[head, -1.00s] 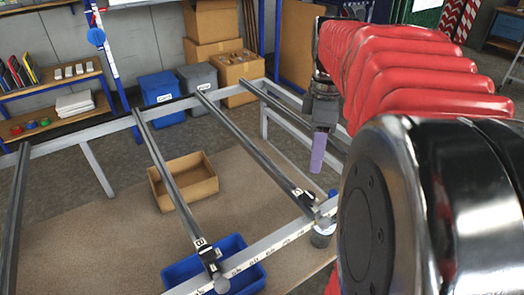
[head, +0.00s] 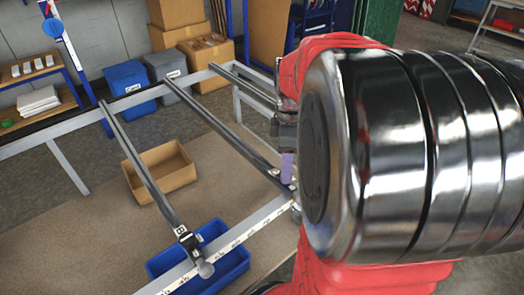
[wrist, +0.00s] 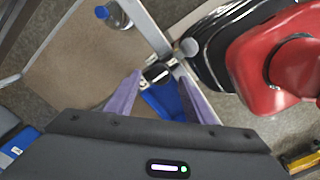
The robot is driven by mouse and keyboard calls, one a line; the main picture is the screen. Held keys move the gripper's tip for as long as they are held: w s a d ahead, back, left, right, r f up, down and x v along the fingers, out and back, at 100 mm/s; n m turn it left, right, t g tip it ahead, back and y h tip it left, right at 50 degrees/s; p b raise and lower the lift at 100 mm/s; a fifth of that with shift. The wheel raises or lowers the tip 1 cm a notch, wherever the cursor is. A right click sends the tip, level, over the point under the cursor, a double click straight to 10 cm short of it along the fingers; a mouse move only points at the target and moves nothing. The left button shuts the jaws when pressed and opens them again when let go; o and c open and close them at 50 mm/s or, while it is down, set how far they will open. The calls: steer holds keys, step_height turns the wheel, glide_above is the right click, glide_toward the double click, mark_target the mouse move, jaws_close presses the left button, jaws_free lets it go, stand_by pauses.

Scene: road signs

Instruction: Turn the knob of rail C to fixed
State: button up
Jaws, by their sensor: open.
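Rail C (head: 225,128) is the dark rail running from the back bar toward the front bar, right of the middle. Its near end lies beside my gripper (head: 287,165), and my arm hides its knob in the head view. In the wrist view my gripper (wrist: 158,100) has its two purple fingers wide apart and nothing held. A black rail end (wrist: 157,72) shows between and beyond the fingers. A round grey knob (wrist: 188,47) shows just up and right of it; I cannot read its setting or confirm its rail.
The neighbouring rail has a grey knob (head: 205,269) at its front end, above a blue bin (head: 228,270). A cardboard box (head: 160,172) stands under the rails. A blue-capped container (wrist: 108,14) is near the frame. My own red arm fills the right side.

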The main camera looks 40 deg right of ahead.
steer(key=shift+f, duration=1.15)
steer(key=shift+c, duration=0.3)
steer(key=c, duration=0.9)
steer(key=shift+a, duration=0.15)
steer(key=shift+c, duration=0.4)
